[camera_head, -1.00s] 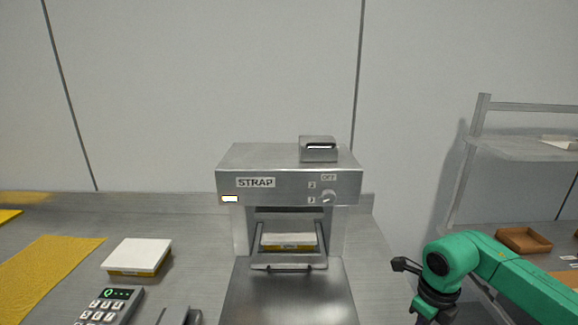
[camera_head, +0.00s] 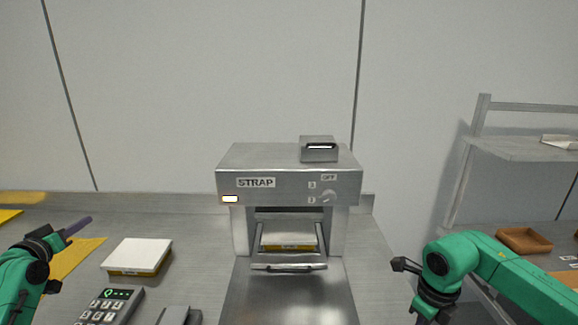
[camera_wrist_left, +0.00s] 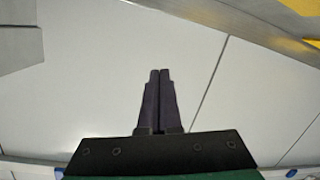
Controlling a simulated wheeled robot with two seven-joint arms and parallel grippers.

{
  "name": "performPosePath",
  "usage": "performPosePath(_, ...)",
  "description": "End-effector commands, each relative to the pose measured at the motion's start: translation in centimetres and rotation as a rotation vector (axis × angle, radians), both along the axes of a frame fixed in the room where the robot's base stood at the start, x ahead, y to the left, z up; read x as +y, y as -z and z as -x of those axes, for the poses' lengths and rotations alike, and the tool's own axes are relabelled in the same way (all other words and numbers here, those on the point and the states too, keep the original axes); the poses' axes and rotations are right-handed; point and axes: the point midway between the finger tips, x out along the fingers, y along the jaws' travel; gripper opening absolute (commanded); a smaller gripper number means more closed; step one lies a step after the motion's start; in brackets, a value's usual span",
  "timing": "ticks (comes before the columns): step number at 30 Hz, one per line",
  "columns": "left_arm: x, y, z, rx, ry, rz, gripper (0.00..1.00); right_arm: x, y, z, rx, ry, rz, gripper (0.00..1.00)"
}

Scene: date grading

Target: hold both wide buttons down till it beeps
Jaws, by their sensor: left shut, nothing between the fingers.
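The strapping machine (camera_head: 290,160), grey metal with a STRAP label, stands mid-table. A lit pale rectangle (camera_head: 230,199) is at its front left, and a knob (camera_head: 329,197) below an OFF label is at its right. A boxed tray (camera_head: 288,240) sits in its opening, behind a metal bar frame (camera_head: 290,267). I cannot make out two wide buttons. My left gripper (camera_head: 78,227) is shut and empty, raised at the left, apart from the machine; its closed fingers also show in the left wrist view (camera_wrist_left: 159,75). My right gripper (camera_head: 420,319) is mostly cut off at the bottom edge.
A white-topped box (camera_head: 138,256) and a keypad device (camera_head: 110,306) with a green display lie left of the machine. A yellow mat (camera_head: 75,258) is at far left. A rack (camera_head: 520,150) and a brown tray (camera_head: 523,241) stand at right.

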Motion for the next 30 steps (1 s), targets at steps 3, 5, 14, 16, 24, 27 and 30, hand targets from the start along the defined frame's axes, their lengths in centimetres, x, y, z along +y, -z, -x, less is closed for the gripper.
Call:
performPosePath(3, -7.0, -0.4, -1.5, 0.140, 0.219, -0.110, 0.00, 0.0, 0.0, 0.0, 0.001, 0.000, 0.001, 0.00)
performPosePath(5, -10.7, 0.0, -1.4, 0.223, 0.345, -0.182, 0.00, 0.0, 0.0, 0.0, 0.001, 0.000, 0.001, 0.00)
performPosePath(14, -23.6, 4.6, 7.2, 0.677, 1.043, -0.635, 0.00, 0.0, 0.0, 0.0, 0.001, 0.001, 0.001, 0.00)
performPosePath(16, -24.2, 5.4, 9.3, 0.747, 1.153, -0.704, 0.00, 0.0, 0.0, 0.0, 0.002, 0.001, 0.001, 0.00)
performPosePath(24, -24.6, 7.5, 11.4, 0.816, 1.257, -0.756, 0.00, 0.0, 0.1, 0.0, 0.002, 0.000, 0.001, 0.00)
performPosePath(27, -24.6, 9.2, 11.4, 0.816, 1.256, -0.754, 0.00, 0.0, 0.0, 0.0, 0.001, 0.000, 0.001, 0.00)
performPosePath(30, -24.6, 10.8, 11.4, 0.815, 1.255, -0.753, 0.00, 0.0, 0.0, 0.0, 0.001, 0.000, 0.001, 0.00)
